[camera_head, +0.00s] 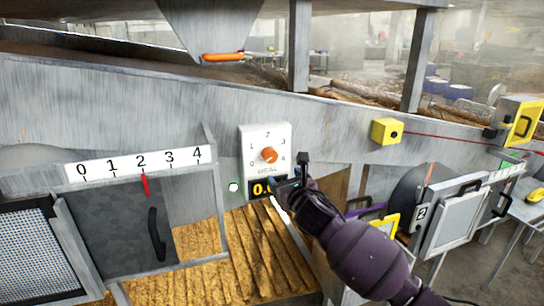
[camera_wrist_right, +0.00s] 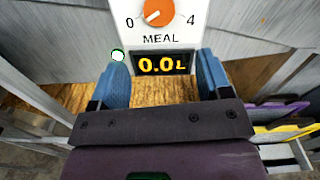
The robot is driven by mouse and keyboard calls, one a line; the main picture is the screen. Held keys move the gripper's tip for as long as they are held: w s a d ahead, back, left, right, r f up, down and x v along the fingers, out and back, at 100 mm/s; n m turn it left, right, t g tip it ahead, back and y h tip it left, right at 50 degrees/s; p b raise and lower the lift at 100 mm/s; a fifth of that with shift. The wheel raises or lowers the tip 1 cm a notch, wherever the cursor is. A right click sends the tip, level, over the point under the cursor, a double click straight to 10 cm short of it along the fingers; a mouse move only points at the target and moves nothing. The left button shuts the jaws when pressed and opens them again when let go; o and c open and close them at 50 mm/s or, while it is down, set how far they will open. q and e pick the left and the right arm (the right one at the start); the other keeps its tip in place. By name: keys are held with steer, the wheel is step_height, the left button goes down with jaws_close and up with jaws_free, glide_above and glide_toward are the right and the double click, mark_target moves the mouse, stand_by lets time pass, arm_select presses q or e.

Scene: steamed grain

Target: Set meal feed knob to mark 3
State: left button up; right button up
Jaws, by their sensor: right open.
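The orange meal feed knob (camera_head: 269,154) sits on a white dial plate (camera_head: 252,140) on the grey machine wall. Its numbers run around it, and the 3 is at its upper right in the head view. In the right wrist view the knob (camera_wrist_right: 158,12) is partly cut off, and its pale pointer line slants toward the 0 at lower left. The display below the knob (camera_wrist_right: 163,64) reads 0.0L. My right gripper (camera_head: 287,174) is open and empty, just below and right of the knob, apart from it. Its blue fingers (camera_wrist_right: 163,80) spread on either side of the display.
A gate with a 0-to-4 scale (camera_head: 140,162) and a red pointer near 2 stands at left. A yellow box (camera_head: 387,131) is on the wall right of the dial. Grain-coloured ribbed boards (camera_head: 225,278) lie below. An orange handle (camera_head: 223,57) hangs above.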

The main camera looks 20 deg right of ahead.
mark_target(272, 158)
steer(key=shift+n, duration=0.3)
steer(key=w, duration=0.9)
steer(key=shift+w+a+r+b, duration=0.2)
steer(key=shift+w+r+b, duration=0.15)
steer(key=shift+r, duration=0.05)
steer(key=shift+w, duration=0.8)
steer(key=c, duration=0.9)
